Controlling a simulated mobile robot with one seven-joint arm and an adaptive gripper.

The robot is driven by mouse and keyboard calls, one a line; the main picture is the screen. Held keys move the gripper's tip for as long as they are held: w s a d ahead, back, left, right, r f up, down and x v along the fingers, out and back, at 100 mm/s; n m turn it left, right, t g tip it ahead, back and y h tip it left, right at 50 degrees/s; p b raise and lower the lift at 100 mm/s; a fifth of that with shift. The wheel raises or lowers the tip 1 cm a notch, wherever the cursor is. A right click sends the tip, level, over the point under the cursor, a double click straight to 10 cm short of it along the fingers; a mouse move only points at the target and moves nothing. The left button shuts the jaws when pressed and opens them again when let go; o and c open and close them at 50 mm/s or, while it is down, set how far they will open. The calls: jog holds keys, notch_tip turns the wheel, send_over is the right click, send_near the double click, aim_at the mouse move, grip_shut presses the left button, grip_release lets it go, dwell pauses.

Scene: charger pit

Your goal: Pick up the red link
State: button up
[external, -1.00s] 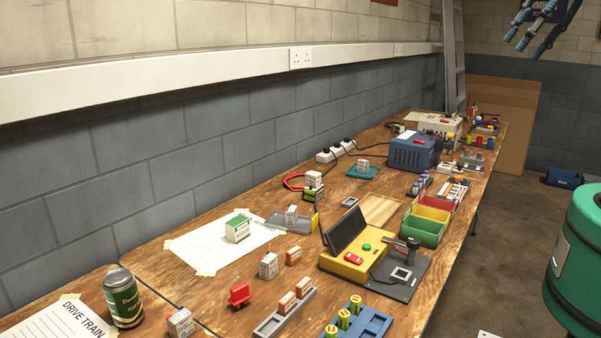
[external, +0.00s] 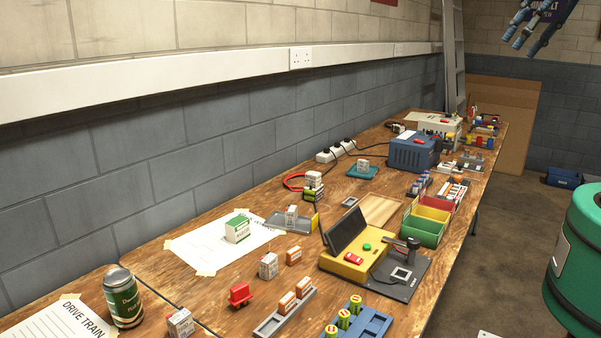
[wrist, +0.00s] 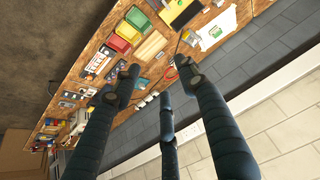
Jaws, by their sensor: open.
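A small red piece (external: 240,294), which looks like the red link, lies on the wooden bench in the external view, left of a grey tray of orange-and-white blocks. I cannot make it out for certain in the wrist view. My gripper (external: 518,46) hangs high at the top right of the external view, far from the red piece and touching nothing. In the wrist view, my gripper (wrist: 162,82) has its dark fingers spread apart with nothing between them, and the bench shows beyond them.
A yellow tester (external: 345,268) carries another red part. A green can (external: 123,297) stands front left. A green drum (external: 578,260) is on the right.

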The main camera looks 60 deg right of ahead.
jog(key=w+a+m+g+p, duration=0.1)
jog(key=w+a+m, duration=0.4)
jog(key=w, duration=0.7)
jog(key=w+a+m+g+p, duration=0.1)
jog(key=w+a+m+p, duration=0.15)
jog(key=w+a, duration=0.65)
jog(key=m+g+p, duration=0.4)
jog(key=m, duration=0.9)
send_over(243, 287)
notch_tip(243, 287, down, 40)
jog(key=r, duration=0.1)
jog(key=shift+f, duration=0.25)
jog(key=shift+f, duration=0.1)
jog(key=shift+f, duration=4.2)
